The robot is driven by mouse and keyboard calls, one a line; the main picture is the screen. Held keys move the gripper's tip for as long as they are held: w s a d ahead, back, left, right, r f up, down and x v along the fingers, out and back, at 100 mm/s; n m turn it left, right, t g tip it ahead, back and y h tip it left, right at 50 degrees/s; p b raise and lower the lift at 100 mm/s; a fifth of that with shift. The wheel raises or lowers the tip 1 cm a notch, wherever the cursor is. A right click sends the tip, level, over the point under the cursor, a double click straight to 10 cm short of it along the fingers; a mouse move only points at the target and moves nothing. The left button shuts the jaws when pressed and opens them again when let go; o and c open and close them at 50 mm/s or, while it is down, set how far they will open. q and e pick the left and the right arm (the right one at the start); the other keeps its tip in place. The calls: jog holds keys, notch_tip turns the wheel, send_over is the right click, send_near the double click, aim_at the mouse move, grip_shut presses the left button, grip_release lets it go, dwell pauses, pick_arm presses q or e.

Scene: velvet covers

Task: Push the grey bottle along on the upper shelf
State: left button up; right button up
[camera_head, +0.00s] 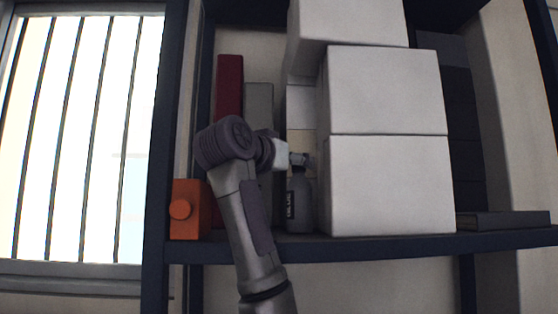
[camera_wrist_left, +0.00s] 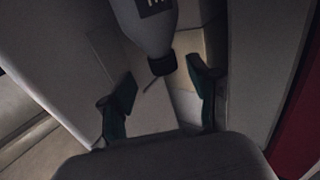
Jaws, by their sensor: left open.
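The grey bottle (camera_head: 300,205) stands upright on the upper shelf (camera_head: 400,245), close against the left side of the stacked white boxes (camera_head: 390,185). It has a dark label, and its top is partly hidden by my gripper. My left gripper (camera_head: 306,160) is at the height of the bottle's neck. In the left wrist view the bottle (camera_wrist_left: 148,25) hangs in from the top edge, its dark cap pointing down between the spread fingers of my left gripper (camera_wrist_left: 161,92). The fingers are open, with a gap on both sides of the cap. My right gripper is in neither view.
A dark red upright block (camera_head: 229,88) and a grey one (camera_head: 259,98) stand left of the bottle, partly behind my arm. An orange box (camera_head: 186,222) sits at the shelf's left end. A flat dark book (camera_head: 503,221) lies at the right.

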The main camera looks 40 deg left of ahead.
pick_arm(q)
jog(key=v, duration=1)
jog(key=shift+w+d, duration=0.15)
jog(key=shift+d, duration=0.1)
jog(key=shift+a, duration=0.1)
